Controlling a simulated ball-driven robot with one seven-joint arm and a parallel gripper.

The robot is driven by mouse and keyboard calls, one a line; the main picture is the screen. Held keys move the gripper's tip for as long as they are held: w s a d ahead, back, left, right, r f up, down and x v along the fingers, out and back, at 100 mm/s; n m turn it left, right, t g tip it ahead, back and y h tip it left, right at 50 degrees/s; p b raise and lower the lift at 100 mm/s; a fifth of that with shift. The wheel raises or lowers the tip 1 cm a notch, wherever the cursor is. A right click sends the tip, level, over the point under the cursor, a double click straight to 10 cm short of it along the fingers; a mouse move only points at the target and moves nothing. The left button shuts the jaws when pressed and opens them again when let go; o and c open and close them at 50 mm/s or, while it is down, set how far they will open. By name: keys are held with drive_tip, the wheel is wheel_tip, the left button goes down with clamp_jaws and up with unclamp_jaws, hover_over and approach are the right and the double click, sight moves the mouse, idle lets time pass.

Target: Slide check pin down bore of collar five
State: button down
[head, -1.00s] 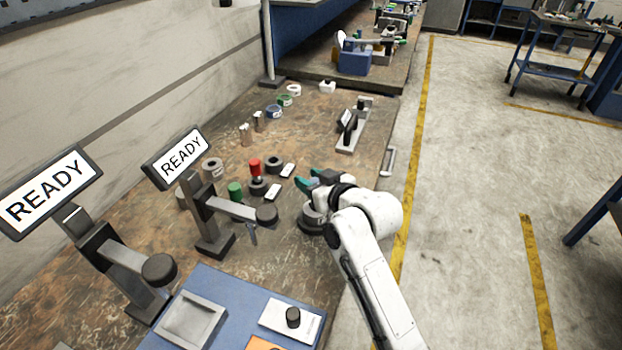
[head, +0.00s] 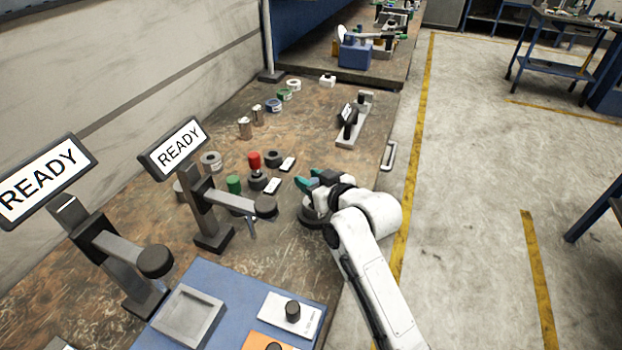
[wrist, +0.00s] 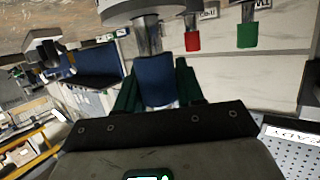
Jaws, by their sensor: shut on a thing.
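My gripper (head: 316,181) has teal fingers and is shut on a check pin by its blue handle (wrist: 155,80), as the wrist view shows. The pin's bare metal shaft (wrist: 148,36) points away from the fingers toward a round grey collar (wrist: 122,8) at the top of that view. In the head view a thick dark collar (head: 312,220) sits on the bench just below my gripper, partly hidden by my arm. I cannot tell whether the shaft's tip is inside the bore. The collar's number is not readable.
A red-handled pin (head: 254,160) stands in a dark collar, with a green handle (head: 234,184) beside it. Another dark collar (head: 273,158) and white labels lie near. A stand with a READY screen (head: 180,147) is at left. A bracket (head: 354,120) lies beyond my gripper.

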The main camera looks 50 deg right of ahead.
drive_tip(key=shift+f, duration=0.4)
drive_tip(key=c, duration=0.6)
unclamp_jaws()
drive_tip(key=b+v, duration=0.1)
drive_tip(key=v, duration=0.9)
drive_tip(key=shift+s+r, duration=0.1)
drive_tip(key=shift+s, duration=0.25)
